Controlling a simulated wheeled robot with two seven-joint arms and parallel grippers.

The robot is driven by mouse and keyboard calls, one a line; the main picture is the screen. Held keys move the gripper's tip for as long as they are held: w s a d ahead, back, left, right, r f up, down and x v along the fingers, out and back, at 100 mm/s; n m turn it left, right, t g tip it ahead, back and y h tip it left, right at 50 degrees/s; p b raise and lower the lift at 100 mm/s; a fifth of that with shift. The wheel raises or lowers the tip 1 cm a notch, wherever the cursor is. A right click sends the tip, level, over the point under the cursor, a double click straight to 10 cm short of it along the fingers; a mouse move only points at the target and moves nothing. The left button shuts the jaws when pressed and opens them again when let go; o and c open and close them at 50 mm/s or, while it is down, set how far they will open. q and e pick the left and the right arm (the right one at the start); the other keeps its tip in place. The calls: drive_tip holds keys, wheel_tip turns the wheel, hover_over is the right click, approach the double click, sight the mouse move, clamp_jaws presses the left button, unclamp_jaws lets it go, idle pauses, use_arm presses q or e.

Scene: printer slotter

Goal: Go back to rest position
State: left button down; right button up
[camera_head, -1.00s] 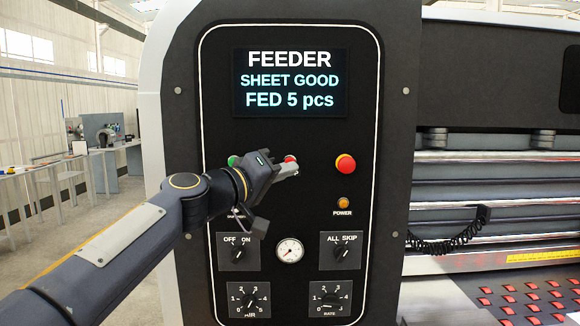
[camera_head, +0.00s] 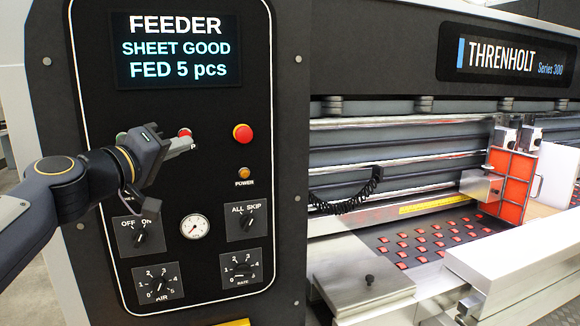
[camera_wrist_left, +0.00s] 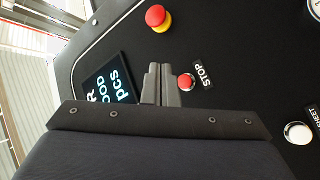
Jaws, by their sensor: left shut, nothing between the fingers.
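My left gripper (camera_head: 186,147) is in front of the black feeder control panel (camera_head: 195,100) in the head view, its fingers pointing at the panel. It is shut and empty. The red STOP button (camera_head: 185,132) shows just above the fingertips. In the left wrist view the shut fingers (camera_wrist_left: 158,84) lie right beside the STOP button (camera_wrist_left: 185,81); I cannot tell whether they touch the panel. My forearm covers the panel's left edge. A green button (camera_head: 121,137) is partly hidden behind the gripper. My right gripper is not in view.
The screen (camera_head: 180,48) reads "FEEDER, SHEET GOOD, FED 5 pcs". A red mushroom button (camera_head: 242,132) and a lit POWER lamp (camera_head: 244,173) sit to the right. Knobs and a gauge (camera_head: 194,227) are below. The machine bed with red pads (camera_head: 420,240) extends right.

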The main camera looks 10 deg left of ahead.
use_arm(q)
drive_tip(key=s+d+f+m+g, duration=0.1)
drive_tip(key=s+d+f+g, duration=0.2)
drive_tip(key=s+f, duration=0.6)
drive_tip(key=s+d+f+m+g, duration=0.2)
drive_tip(key=s+f, duration=0.6)
drive_tip(key=f, duration=0.9)
drive_tip(key=s+d+f+m+g, duration=0.2)
drive_tip(key=s+d+f+g, duration=0.4)
drive_tip(key=s+f, duration=0.3)
wheel_tip(320, 180, down, 4)
drive_tip(key=shift+s+d+g+y, duration=0.25)
drive_tip(key=shift+s+g+y, duration=0.15)
drive_tip(key=shift+g, duration=0.4)
